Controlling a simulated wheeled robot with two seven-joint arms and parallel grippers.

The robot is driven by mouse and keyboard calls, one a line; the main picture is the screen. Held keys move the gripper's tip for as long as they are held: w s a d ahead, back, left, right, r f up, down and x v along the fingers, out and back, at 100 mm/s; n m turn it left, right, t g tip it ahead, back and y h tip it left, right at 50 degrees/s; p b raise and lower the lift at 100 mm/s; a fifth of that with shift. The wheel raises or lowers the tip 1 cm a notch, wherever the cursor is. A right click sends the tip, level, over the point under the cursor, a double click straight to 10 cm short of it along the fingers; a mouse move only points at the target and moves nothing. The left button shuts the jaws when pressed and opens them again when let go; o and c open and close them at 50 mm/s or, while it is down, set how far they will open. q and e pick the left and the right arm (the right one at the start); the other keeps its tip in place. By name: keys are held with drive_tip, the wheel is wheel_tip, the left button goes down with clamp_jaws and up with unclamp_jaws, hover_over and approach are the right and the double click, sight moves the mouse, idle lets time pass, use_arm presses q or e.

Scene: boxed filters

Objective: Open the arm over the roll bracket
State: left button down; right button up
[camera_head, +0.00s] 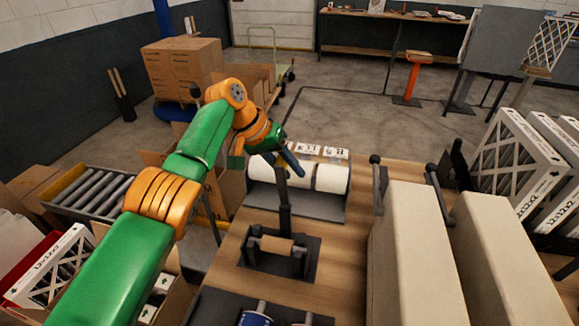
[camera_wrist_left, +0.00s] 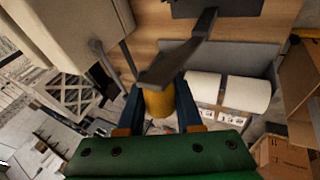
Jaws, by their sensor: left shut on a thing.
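The roll bracket (camera_head: 300,262) is a dark base on the wooden table with a small brown roll (camera_head: 277,244) across it. Its dark arm (camera_head: 284,195) stands raised, roughly upright, above the roll. My left gripper (camera_head: 285,164) is at the arm's upper end. In the left wrist view the dark arm (camera_wrist_left: 182,62) runs to my left gripper (camera_wrist_left: 158,108), whose blue fingers are shut on a yellow grip (camera_wrist_left: 158,100) at the arm's end. The grip is partly hidden by the fingers. My right gripper is not in view.
Large white rolls (camera_head: 330,178) lie behind the bracket. Two long beige blocks (camera_head: 415,250) with dark levers stand to the right. A roller conveyor (camera_head: 92,190) and open cartons are at the left. Blue-labelled cans (camera_head: 255,318) sit at the front edge.

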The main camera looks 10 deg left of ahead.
sight(279, 157)
use_arm(q)
drive_tip(key=shift+f, duration=0.1)
idle(0.4)
drive_tip(key=c, duration=0.6)
unclamp_jaws()
drive_tip(key=v, duration=0.6)
drive_tip(key=shift+w+r, duration=0.1)
drive_tip(key=shift+r, duration=0.25)
drive_tip(key=shift+s+a+r, duration=0.2)
drive_tip(key=shift+a+r, duration=0.05)
drive_tip(key=shift+w+f, duration=0.1)
